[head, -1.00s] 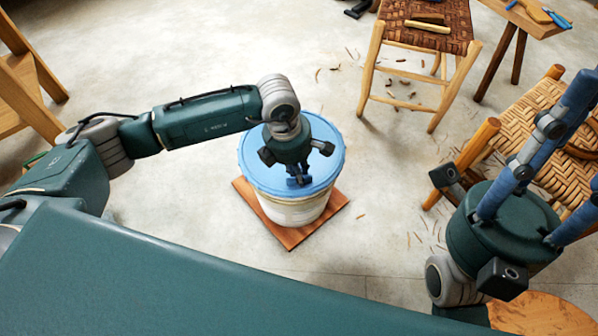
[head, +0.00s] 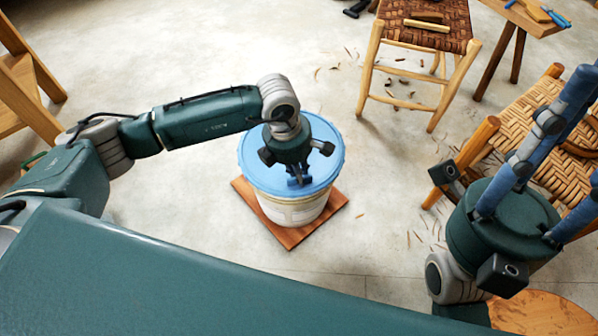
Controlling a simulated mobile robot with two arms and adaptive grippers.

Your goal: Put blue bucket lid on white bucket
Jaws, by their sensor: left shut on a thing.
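The blue bucket lid (head: 325,150) lies over the top of the white bucket (head: 290,211) near the middle of the head view. The lid covers the bucket's mouth; I cannot tell whether it is fully seated. My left gripper (head: 299,180) points down over the lid's front half and is shut on the lid; its arm hides part of the lid. My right gripper (head: 545,150) is raised at the right, well away from the bucket, with its long blue-grey fingers spread and nothing seen between them. Its fingertips run toward the picture's edge.
The bucket stands on a reddish wooden board (head: 330,212) on the pale floor. A woven stool (head: 398,28) stands behind, with bark scraps near it. A woven chair (head: 520,115) is close to my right arm. A wooden frame (head: 25,95) is at the left.

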